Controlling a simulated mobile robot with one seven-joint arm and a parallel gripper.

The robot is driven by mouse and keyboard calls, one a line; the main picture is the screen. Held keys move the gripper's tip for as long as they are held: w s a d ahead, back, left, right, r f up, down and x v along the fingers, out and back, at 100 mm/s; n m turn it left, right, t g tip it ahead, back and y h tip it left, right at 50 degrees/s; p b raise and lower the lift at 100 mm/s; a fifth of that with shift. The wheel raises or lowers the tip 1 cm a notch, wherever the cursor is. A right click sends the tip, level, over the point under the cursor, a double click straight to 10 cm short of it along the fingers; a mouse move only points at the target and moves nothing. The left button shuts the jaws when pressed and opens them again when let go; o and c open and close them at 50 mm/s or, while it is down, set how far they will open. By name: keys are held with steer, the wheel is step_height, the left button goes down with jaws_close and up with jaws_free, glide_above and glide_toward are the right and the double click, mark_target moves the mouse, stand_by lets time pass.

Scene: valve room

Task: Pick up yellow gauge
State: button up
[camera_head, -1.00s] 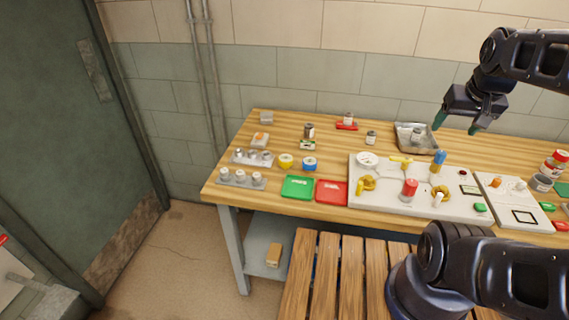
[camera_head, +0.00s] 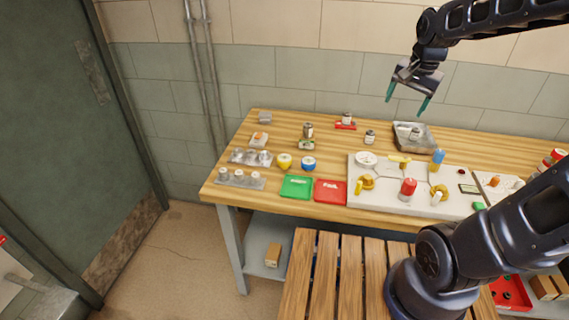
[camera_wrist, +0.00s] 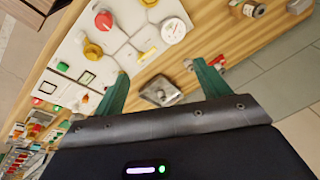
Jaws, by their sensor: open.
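The yellow gauge (camera_head: 285,161) is a small round piece with a pale face on the wooden bench, left of the blue gauge (camera_head: 308,163). It stands just behind the green tray. I cannot make it out in the wrist view. My gripper (camera_head: 407,99) is open and empty, with green fingertips, raised above the back of the bench, well to the right of the yellow gauge. In the wrist view its fingers (camera_wrist: 160,70) are spread apart with nothing between them that they touch.
A green tray (camera_head: 296,187) and a red tray (camera_head: 330,191) lie near the bench's front edge. Holders (camera_head: 240,180) stand at the left. The white valve panel (camera_head: 385,198) is right of the red tray. A metal tray (camera_head: 427,142) holding small canisters sits behind it.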

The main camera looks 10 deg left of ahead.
steer(key=w+a+f+m+g, duration=0.1)
steer(key=w+a+f+m, duration=0.3)
steer(key=a, duration=0.6)
steer(key=m+g+h, duration=0.1)
steer(key=m+h, duration=0.1)
steer(key=m, duration=0.4)
glide_above(284, 157)
steer(key=f, duration=1.5)
steer(key=shift+s+a+f, duration=0.1)
steer(key=shift+s+a, duration=0.1)
steer(key=shift+s, duration=0.05)
steer(key=shift+s+a+f+m, duration=0.1)
steer(key=shift+a+f+m, duration=0.1)
steer(key=shift+f+m, duration=0.1)
steer(key=shift+f, duration=0.35)
steer(key=shift+w+d+f, duration=0.1)
steer(key=shift+d+f, duration=0.1)
steer(key=shift+f, duration=1.45)
steer(key=shift+w+d+f, duration=0.1)
steer(key=shift+d+f, duration=0.05)
steer(key=shift+f, duration=1.45)
steer(key=shift+d+f, duration=0.2)
steer(key=shift+f, duration=1.45)
steer(key=c, duration=1.2)
steer(key=shift+r, duration=0.15)
